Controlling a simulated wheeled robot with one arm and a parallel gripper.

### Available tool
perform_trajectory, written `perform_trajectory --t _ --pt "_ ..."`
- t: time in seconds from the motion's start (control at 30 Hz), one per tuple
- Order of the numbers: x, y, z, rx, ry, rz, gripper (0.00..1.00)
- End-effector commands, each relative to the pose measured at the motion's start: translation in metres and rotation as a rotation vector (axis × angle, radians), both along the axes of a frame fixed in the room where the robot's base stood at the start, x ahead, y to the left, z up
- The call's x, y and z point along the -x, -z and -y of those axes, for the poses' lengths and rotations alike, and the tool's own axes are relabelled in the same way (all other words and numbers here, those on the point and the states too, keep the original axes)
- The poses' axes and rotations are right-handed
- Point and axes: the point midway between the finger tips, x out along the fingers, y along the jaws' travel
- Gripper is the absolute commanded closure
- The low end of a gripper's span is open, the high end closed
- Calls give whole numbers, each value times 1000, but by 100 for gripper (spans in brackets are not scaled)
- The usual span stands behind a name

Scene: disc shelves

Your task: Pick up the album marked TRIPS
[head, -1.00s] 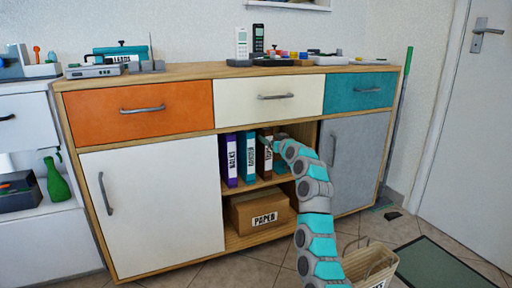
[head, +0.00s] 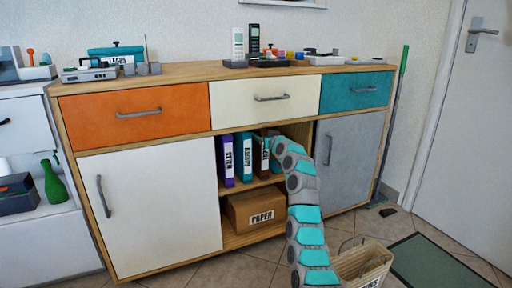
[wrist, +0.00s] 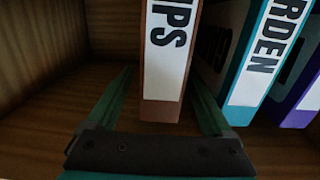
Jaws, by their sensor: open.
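The brown album (wrist: 165,85) has a white label reading "IPS", its first letters cut off by the top of the wrist view. In the head view the brown album (head: 264,160) stands upright on the shelf, partly covered by my arm. My gripper (wrist: 160,82) is open, with one finger on each side of the brown album's lower spine. A narrow gap shows on the left side; whether the right finger touches the album I cannot tell. In the head view the gripper is mostly hidden behind my arm.
A teal album (wrist: 265,60) marked "RDEN" stands close beside the right finger, with a purple album (wrist: 303,100) beyond it. The cabinet wall (wrist: 40,50) is on the left. A cardboard box (head: 255,210) marked PAPER is below, and a basket (head: 362,265) is on the floor.

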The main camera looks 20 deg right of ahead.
Motion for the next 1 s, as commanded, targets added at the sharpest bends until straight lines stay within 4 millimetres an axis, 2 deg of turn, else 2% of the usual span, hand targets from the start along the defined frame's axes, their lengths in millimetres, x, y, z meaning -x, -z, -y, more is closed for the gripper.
perform_trajectory --t 0.03,0.1,0.5,1.0 --pt "-6 -6 -2 0 -1 -6 15" --pt "-10 0 -1 1 -1 -6 15" --pt "-35 -1 -4 2 -5 -6 15" --pt "-42 -1 -3 -1 -1 -3 15"
